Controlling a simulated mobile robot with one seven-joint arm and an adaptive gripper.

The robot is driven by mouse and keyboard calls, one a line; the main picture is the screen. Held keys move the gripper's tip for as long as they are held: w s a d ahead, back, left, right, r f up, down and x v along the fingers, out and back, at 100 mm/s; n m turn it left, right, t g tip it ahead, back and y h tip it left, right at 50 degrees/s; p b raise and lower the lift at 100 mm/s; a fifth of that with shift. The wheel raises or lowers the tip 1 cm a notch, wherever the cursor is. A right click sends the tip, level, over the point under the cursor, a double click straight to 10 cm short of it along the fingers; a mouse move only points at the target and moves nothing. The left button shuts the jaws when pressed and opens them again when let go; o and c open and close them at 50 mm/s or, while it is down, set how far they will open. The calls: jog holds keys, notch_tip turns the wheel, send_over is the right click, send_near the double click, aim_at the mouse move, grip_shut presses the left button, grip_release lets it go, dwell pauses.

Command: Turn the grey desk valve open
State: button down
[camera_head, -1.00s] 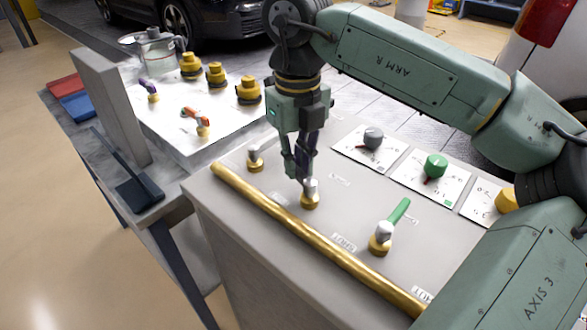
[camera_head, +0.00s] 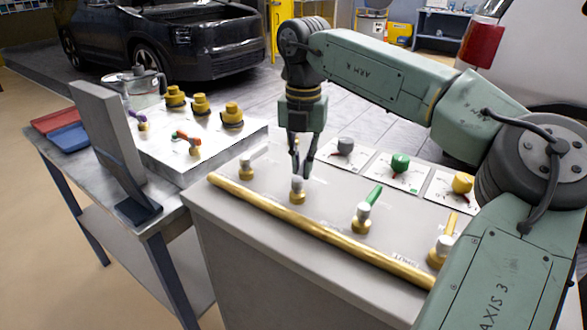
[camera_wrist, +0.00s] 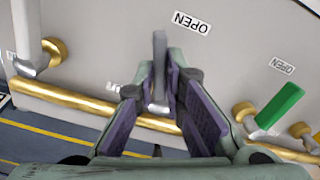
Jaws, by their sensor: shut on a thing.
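The grey desk valve (camera_head: 297,191) stands on the grey desk top behind the brass rail, second from the left in its row. It has a brass base and a grey lever. My gripper (camera_head: 301,170) is over it, pointing down, with its fingers at the lever. In the wrist view the grey lever (camera_wrist: 160,65) lies between the purple-padded fingers of my gripper (camera_wrist: 162,88), which is shut on it. The lever points up the picture, to the left of an OPEN label (camera_wrist: 192,22). The fingers partly hide the lever in the head view.
A valve (camera_head: 246,168) stands to the left, a green-levered valve (camera_head: 362,215) and a yellow-levered one (camera_head: 440,250) to the right. Grey (camera_head: 345,147), green (camera_head: 400,162) and yellow (camera_head: 462,184) dials are behind. The brass rail (camera_head: 320,237) runs along the front edge.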

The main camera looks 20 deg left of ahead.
jog(key=shift+s+d+m+b, duration=0.1)
jog(key=shift+d+m+b, duration=0.25)
jog(key=shift+m, duration=0.65)
jog(key=shift+d+m+b, duration=0.25)
jog(key=shift+d+m, duration=0.1)
jog(key=shift+m, duration=0.65)
jog(key=c, duration=1.7)
grip_release()
jog(key=shift+o, duration=0.2)
notch_tip(320, 180, up, 12)
jog(key=shift+s+f, duration=0.1)
jog(key=shift+s, duration=0.05)
